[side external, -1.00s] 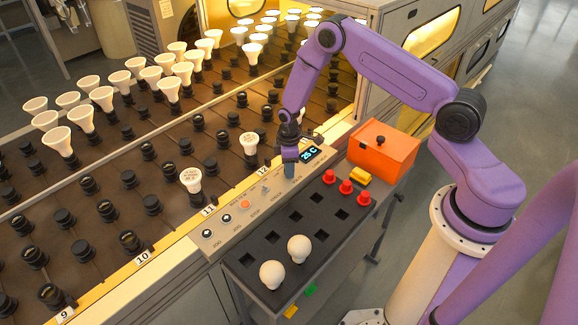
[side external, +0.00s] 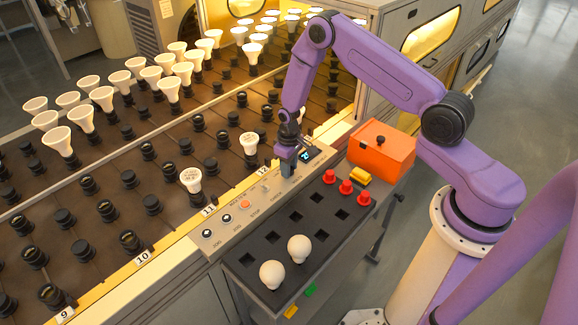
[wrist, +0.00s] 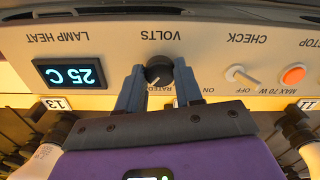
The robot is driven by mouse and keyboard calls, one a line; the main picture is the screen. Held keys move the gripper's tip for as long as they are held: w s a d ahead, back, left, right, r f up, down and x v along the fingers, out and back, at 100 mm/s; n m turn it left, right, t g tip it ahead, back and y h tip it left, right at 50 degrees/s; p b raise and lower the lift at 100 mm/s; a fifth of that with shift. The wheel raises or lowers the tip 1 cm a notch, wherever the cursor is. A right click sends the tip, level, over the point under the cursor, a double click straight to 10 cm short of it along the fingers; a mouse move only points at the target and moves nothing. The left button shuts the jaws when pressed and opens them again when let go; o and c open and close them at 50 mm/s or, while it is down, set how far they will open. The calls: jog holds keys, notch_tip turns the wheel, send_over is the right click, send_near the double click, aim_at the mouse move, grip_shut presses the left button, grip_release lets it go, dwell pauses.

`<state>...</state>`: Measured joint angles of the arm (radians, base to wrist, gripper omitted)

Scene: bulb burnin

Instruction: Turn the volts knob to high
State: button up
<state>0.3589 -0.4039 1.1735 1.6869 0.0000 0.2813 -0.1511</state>
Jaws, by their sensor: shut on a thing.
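The volts knob (wrist: 160,71) is a round black dial on the beige control panel, under the upside-down word VOLTS in the wrist view. A light mark on it points toward the lower left, and the word RATED is partly visible beside it. My gripper (wrist: 158,80) has one finger on each side of the knob and is shut on it. In the side external view my gripper (side external: 288,172) is down at the panel, and its fingers hide the knob.
The LAMP HEAT display (wrist: 70,74) reads 25 C beside the knob. The CHECK switch (wrist: 240,75) and an orange button (wrist: 293,74) are on the other side. A black tray (side external: 270,238) with two white bulbs, red pieces and an orange box (side external: 382,152) stand nearby.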

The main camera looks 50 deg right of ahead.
dwell(0.4)
jog(key=o, duration=1)
jog(key=shift+o, duration=0.2)
jog(key=shift+r, duration=0.1)
notch_tip(320, 180, up, 17)
jog(key=shift+r, duration=0.15)
